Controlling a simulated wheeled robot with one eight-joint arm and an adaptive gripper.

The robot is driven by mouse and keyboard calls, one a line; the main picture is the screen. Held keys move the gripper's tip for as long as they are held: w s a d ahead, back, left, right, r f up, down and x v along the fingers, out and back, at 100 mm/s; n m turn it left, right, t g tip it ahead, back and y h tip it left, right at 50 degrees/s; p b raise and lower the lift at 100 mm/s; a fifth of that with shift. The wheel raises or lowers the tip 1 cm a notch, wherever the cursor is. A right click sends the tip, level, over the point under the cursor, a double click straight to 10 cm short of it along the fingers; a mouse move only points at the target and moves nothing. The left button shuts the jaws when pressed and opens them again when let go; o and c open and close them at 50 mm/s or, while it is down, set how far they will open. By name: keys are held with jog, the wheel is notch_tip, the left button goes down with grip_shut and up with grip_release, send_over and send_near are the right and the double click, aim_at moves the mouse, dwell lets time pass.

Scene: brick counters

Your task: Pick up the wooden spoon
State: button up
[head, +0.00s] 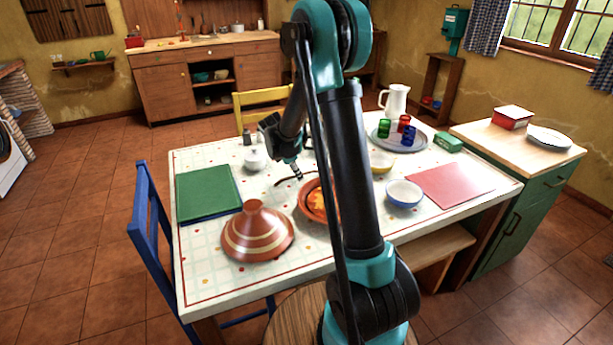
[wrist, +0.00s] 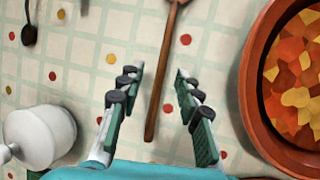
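The wooden spoon (wrist: 164,62) lies on the checked tablecloth in the wrist view. Its brown handle runs up the picture between my fingers, and its upper end is cut off by the top edge. My gripper (wrist: 160,73) is open, with one finger on each side of the handle and nothing held. I cannot tell how far the fingertips are above the cloth. In the head view my gripper (head: 298,175) hangs low over the middle of the table, and I cannot clearly make out the spoon there.
A terracotta dish of food (wrist: 250,110) stands close on the right, and a white lidded pot (wrist: 42,135) on the left. A dark utensil (wrist: 29,36) lies at upper left. The tagine lid (head: 257,232) and a green board (head: 207,190) are on the table's left half.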

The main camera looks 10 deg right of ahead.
jog(key=shift+w+d+f, duration=0.15)
jog(key=shift+d+f, duration=0.1)
jog(key=shift+f, duration=0.4)
jog(key=shift+c, duration=0.3)
grip_shut()
jog(key=shift+r, duration=0.1)
notch_tip(320, 180, up, 20)
